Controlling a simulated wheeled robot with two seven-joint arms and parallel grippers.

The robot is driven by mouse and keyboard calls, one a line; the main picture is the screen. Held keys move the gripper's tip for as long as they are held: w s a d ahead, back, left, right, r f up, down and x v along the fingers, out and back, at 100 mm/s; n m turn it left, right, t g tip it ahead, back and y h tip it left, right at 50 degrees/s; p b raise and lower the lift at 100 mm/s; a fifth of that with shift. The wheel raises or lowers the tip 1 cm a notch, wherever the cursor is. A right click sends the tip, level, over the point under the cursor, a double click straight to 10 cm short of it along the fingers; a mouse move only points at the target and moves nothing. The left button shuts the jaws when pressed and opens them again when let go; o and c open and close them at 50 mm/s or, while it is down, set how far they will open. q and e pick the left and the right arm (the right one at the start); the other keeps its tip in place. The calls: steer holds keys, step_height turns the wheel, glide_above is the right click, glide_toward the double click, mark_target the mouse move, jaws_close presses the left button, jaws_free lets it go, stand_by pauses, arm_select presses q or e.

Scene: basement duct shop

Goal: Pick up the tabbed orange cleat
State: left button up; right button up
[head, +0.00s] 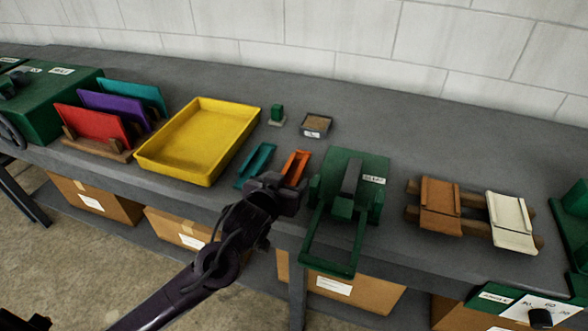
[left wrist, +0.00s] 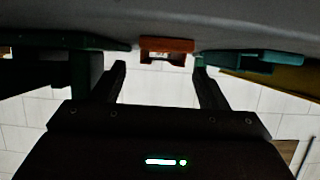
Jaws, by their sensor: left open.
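The orange cleat (head: 296,167) lies on the grey workbench, between a teal piece (head: 257,162) on its left and a green machine on its right. My left gripper (head: 284,183) is at the cleat's near end and hides part of it in the head view. In the left wrist view, the orange cleat (left wrist: 166,45) shows centred ahead of the gap between the open fingers (left wrist: 160,72), with a notch in its edge. Nothing is between the fingers. I cannot tell the exact distance from the fingertips to the cleat. My right gripper is not in view.
The green machine (head: 350,170) with its frame handle stands close to the right of my left gripper. A yellow tray (head: 245,108) lies to the left. A small green block (head: 277,113) and a small box (head: 317,122) sit behind. The bench behind them is clear.

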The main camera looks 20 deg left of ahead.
mark_target(297, 167)
arm_select(q)
steer(key=x, duration=0.4)
steer(key=shift+p, duration=0.35)
steer(key=shift+w+f, duration=0.15)
steer(key=shift+w, duration=0.2)
steer(key=c, duration=1)
steer(key=shift+c, duration=0.4)
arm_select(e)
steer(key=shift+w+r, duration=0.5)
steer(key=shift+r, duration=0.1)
